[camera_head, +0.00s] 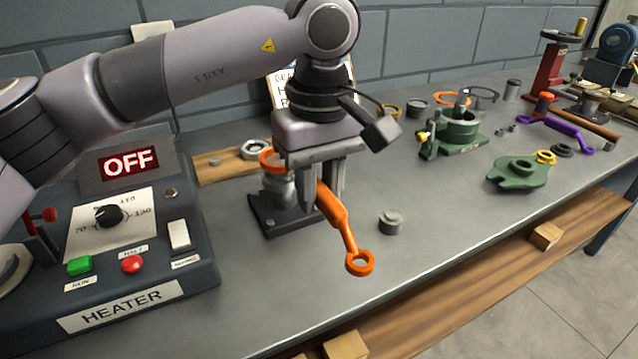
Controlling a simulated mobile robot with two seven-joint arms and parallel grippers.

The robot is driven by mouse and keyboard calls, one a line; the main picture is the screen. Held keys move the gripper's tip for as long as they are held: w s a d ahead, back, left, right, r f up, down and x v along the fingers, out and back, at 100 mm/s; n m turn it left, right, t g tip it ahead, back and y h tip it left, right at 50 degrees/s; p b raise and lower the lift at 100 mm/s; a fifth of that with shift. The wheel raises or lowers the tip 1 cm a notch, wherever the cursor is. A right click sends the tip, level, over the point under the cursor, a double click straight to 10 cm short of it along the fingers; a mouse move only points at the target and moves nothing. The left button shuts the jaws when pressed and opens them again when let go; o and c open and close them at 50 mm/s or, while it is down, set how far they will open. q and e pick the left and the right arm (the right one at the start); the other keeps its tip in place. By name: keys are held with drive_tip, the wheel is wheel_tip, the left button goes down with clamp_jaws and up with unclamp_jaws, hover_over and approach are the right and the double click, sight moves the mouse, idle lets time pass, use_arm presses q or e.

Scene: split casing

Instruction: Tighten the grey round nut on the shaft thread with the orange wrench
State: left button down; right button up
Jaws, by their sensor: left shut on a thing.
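My left gripper (318,182) is shut on the orange wrench (338,218). The wrench hangs tilted down to the right, its ring end low over the grey table, and its upper end is hidden between the fingers. Just behind and left of the gripper, a dark stand (270,216) holds a grey cylindrical part, partly hidden, with an orange ring-shaped part (270,160) at its top. Whether that orange part belongs to the wrench is unclear. A silver ring (256,150), possibly the round nut, lies on a wooden board. The shaft thread cannot be made out. My right gripper is out of view.
A heater box (135,225) reading OFF stands at the left. A small grey cylinder (391,222) stands right of the wrench. A green casing half (458,135) and a green plate (518,174) lie further right, near a purple tool (560,132). The front middle table is clear.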

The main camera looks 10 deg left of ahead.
use_arm(q)
drive_tip(key=shift+f+b, duration=0.4)
drive_tip(key=shift+f, duration=0.25)
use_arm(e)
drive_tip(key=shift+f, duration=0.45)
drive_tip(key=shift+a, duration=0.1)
use_arm(q)
drive_tip(key=shift+a, duration=0.15)
drive_tip(key=a+m, duration=0.1)
drive_tip(key=s+a+m, duration=0.1)
drive_tip(key=a+m+b, duration=0.1)
drive_tip(key=shift+s+a, duration=0.1)
drive_tip(key=shift+s, duration=0.2)
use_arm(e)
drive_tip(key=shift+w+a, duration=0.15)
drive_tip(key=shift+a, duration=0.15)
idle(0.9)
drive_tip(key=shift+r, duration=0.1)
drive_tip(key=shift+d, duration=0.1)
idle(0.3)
